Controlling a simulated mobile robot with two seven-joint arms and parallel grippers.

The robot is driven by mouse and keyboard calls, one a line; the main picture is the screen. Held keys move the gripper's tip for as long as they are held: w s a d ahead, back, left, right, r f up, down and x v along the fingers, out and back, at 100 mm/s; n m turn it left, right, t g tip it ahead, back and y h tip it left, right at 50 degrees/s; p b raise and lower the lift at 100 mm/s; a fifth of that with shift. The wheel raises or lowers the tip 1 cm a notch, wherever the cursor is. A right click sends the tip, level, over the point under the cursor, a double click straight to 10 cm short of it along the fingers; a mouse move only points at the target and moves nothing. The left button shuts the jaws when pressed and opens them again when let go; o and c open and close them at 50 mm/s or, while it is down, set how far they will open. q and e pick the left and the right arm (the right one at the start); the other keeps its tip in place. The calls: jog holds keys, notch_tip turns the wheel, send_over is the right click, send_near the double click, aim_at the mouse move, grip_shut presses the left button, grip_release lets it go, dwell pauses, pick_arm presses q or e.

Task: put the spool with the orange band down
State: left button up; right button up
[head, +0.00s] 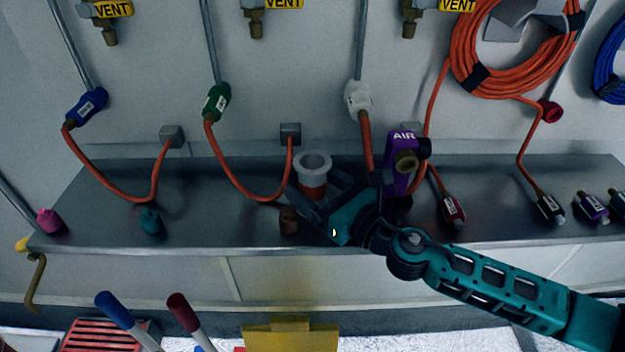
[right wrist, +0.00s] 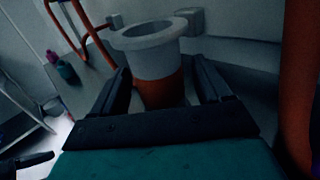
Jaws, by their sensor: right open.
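The spool (head: 313,168) is pale grey with a wide flange on top and an orange band below. It stands upright at the metal shelf (head: 120,215), near the middle. My right gripper (head: 312,190) is open, with one finger on each side of the spool. In the right wrist view the spool (right wrist: 155,62) rises between the two spread fingers (right wrist: 163,85), and its lower end is hidden by the gripper. I cannot tell whether a finger touches it.
Orange hoses hang in loops behind and left of the spool. A purple AIR fitting (head: 401,163) is close on the right. A small brown cap (head: 289,220) sits in front, near the gripper. A teal cap (head: 150,221) and a pink cap (head: 49,220) stand farther left.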

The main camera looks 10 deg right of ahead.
jog(key=x, duration=0.2)
jog(key=shift+w+a, duration=0.2)
jog(key=c, duration=1.3)
